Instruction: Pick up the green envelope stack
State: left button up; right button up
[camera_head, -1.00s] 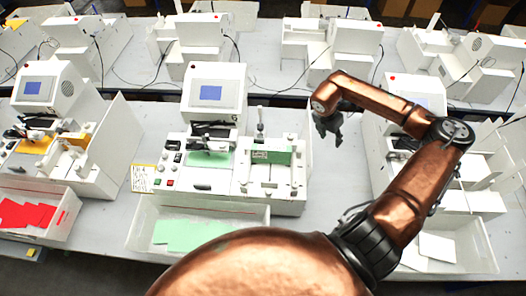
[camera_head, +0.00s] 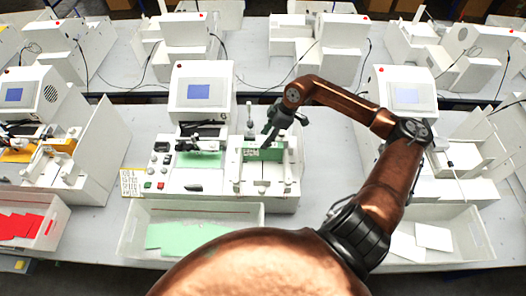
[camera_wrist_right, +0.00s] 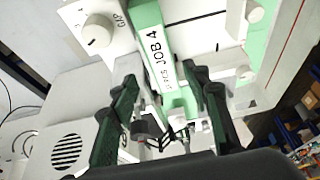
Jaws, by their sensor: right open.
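The green envelope stack (camera_head: 262,154) sits in the holder at the right side of the middle plotter. In the right wrist view the stack (camera_wrist_right: 162,50) shows a white label reading "JOB 4". My right gripper (camera_head: 276,136) is above and close to the stack in the head view. In the right wrist view the open fingers (camera_wrist_right: 158,90) are spread, with the near end of the stack between or just beyond them; contact cannot be told. The gripper hides part of the stack. My left gripper is not in view.
The middle plotter (camera_head: 201,92) has a screen and control buttons. A white bin (camera_head: 132,228) with loose green envelopes (camera_head: 185,236) stands in front. A red-envelope bin (camera_head: 48,222) is at left, and another bin (camera_head: 462,243) with white sheets is at right. A dial (camera_wrist_right: 97,32) is near the fingers.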

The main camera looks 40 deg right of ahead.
aim_at(263, 151)
jog(key=x, duration=0.1)
jog(key=p+x, duration=0.1)
jog(key=x, duration=0.2)
jog(key=shift+s+f+p, duration=0.25)
jog(key=shift+s+p, duration=0.05)
jog(key=shift+w+f, duration=0.1)
jog(key=shift+f, duration=0.25)
jog(key=shift+f, duration=0.25)
jog(key=shift+c, duration=0.5)
jog(key=shift+a, duration=0.1)
grip_shut()
